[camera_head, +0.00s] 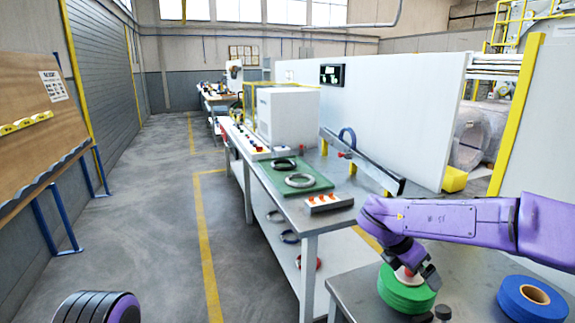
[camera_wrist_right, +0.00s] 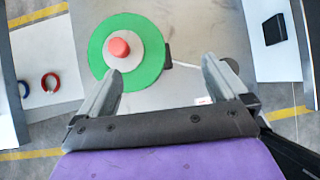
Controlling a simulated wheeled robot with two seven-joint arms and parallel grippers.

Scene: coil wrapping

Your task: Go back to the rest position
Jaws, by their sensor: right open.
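My right gripper (camera_head: 420,274) comes in from the right on a purple arm, and in the head view it overlaps the back of a green roll (camera_head: 405,297) on the near table. In the right wrist view, the two fingers (camera_wrist_right: 163,78) stand wide apart with nothing between them. There the green roll (camera_wrist_right: 98,48), with a pale centre and a red knob (camera_wrist_right: 119,47), lies beyond the left finger. Whether the gripper touches the roll cannot be told. A dark, ribbed purple part of mine shows at the bottom left of the head view; my left gripper is out of view.
A blue roll (camera_head: 530,300) stands right of the green one on the near grey table (camera_head: 365,291). A longer bench (camera_head: 328,218) holds a green mat (camera_head: 318,187) with rings and a white machine (camera_head: 287,118). The floor (camera_head: 150,230) at left is clear.

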